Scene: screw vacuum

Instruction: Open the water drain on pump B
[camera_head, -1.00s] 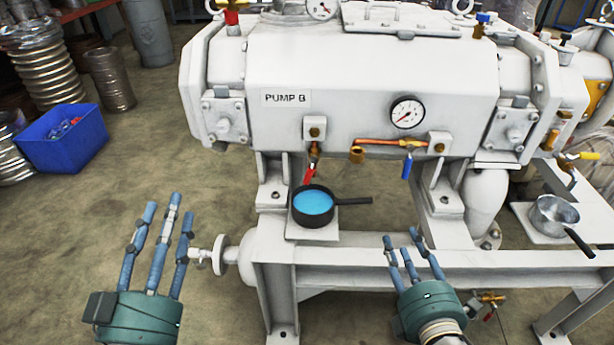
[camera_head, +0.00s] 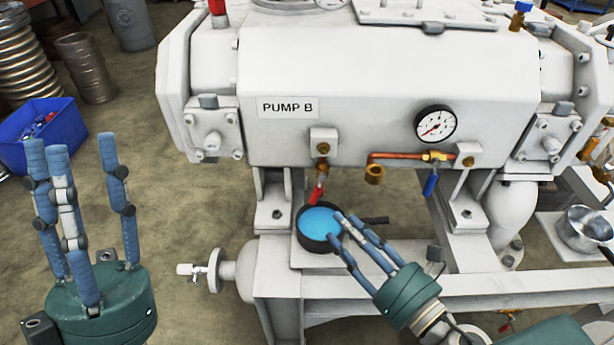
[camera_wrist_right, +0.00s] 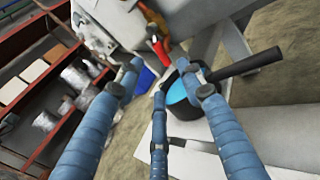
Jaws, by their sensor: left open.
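Pump B (camera_head: 390,80) is a large white housing with its label on the front. Below it, at left, a small brass drain valve has a red handle (camera_head: 317,190) pointing down; the red handle also shows in the right wrist view (camera_wrist_right: 158,47). Under it a black pan (camera_head: 310,243) holds blue liquid. My right gripper (camera_head: 345,228) has its fingers spread and empty, at the pan's right edge in the picture, below and right of the red handle. Whether it touches the pan cannot be told. My left gripper (camera_head: 72,145) is open and empty at the far left.
A second valve with a blue handle (camera_head: 430,185) hangs below the pressure gauge (camera_head: 435,124). A steel pan (camera_head: 583,230) stands at right. A handwheel (camera_head: 214,270) sticks out left of the frame. A blue bin (camera_head: 38,135) is on the floor at left.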

